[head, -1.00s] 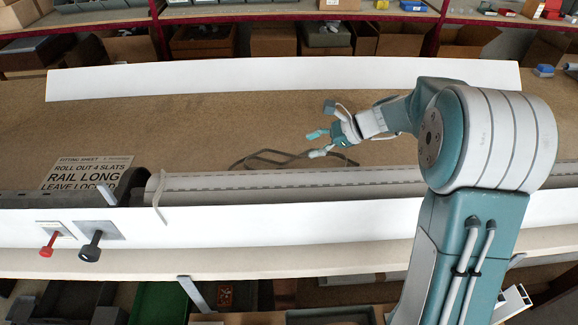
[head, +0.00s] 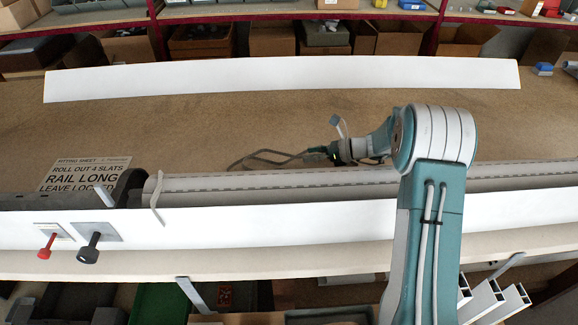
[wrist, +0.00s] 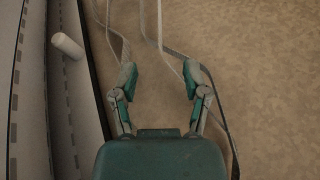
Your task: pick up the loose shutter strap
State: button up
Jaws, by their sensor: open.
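The loose shutter strap (head: 250,159) is a thin grey-brown band lying in a loop on the bench behind the slatted roll. My gripper (head: 328,153) is low over the bench at the right end of that loop, partly hidden by my arm in the head view. In the wrist view my gripper (wrist: 160,78) is open, with its two fingers apart. Strands of the strap (wrist: 119,38) run past the left finger, into the space ahead of the fingers, and down outside the right finger. I cannot tell whether a finger touches the strap.
The slatted roll (head: 270,184) lies in front of the gripper; its edge with a white peg (wrist: 67,46) is close on the left in the wrist view. A pale short band (head: 156,200) hangs over the roll. A long white panel (head: 280,76) stands behind. Bare bench lies between.

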aim_at(292, 156)
jog(key=x, duration=0.6)
jog(key=shift+w+a, duration=0.1)
jog(key=shift+w, duration=0.1)
grip_shut()
